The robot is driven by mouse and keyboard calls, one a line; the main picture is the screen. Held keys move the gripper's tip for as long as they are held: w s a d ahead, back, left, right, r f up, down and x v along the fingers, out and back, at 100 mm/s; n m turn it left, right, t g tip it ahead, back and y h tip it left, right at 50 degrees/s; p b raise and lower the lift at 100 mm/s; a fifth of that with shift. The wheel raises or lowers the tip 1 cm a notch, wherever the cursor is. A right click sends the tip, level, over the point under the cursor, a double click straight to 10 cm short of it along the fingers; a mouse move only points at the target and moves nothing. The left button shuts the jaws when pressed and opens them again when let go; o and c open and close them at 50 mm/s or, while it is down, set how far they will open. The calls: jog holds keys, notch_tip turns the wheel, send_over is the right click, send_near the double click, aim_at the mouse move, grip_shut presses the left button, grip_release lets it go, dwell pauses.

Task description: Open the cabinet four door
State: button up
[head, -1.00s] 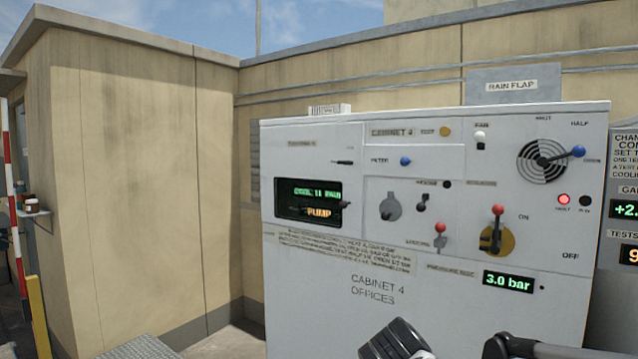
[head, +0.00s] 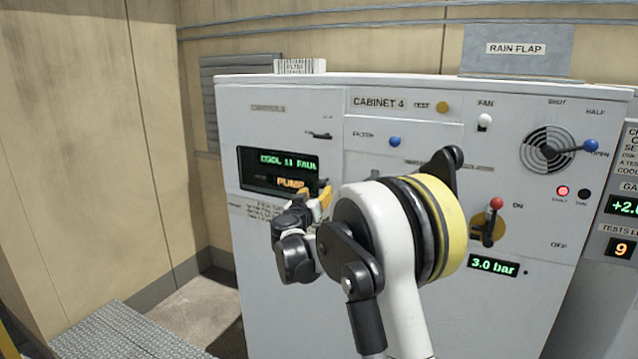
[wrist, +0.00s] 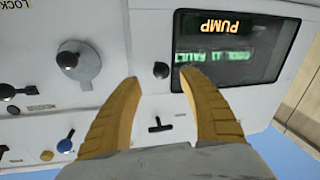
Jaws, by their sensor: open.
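Cabinet four (head: 330,310) is a pale grey box labelled "CABINET 4". Its upper left section, labelled "CONTROLS", has a dark display window (head: 247,176) with green and orange text, the orange reading "PUMP". The window also shows in the wrist view (wrist: 270,72), upside down. A black knob (wrist: 160,69) is beside the window. A small black T-shaped handle (wrist: 158,124) is on the same panel; it shows in the head view (head: 318,136). My gripper (head: 324,198) is open, its yellow fingers (wrist: 158,84) apart on either side of the knob. Contact is unclear. No door stands visibly open.
A grey round dial (wrist: 78,65) with a black knob is beside the fingers. A red-tipped lever (head: 494,205), a blue-tipped fan lever (head: 588,146) and a pressure display (head: 493,266) are further right. A metal grating (head: 120,330) lies at lower left.

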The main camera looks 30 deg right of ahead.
aim_at(320, 187)
jog(key=x, duration=0.6)
jog(key=shift+w+d, duration=0.15)
jog(key=shift+w, duration=0.2)
grip_shut()
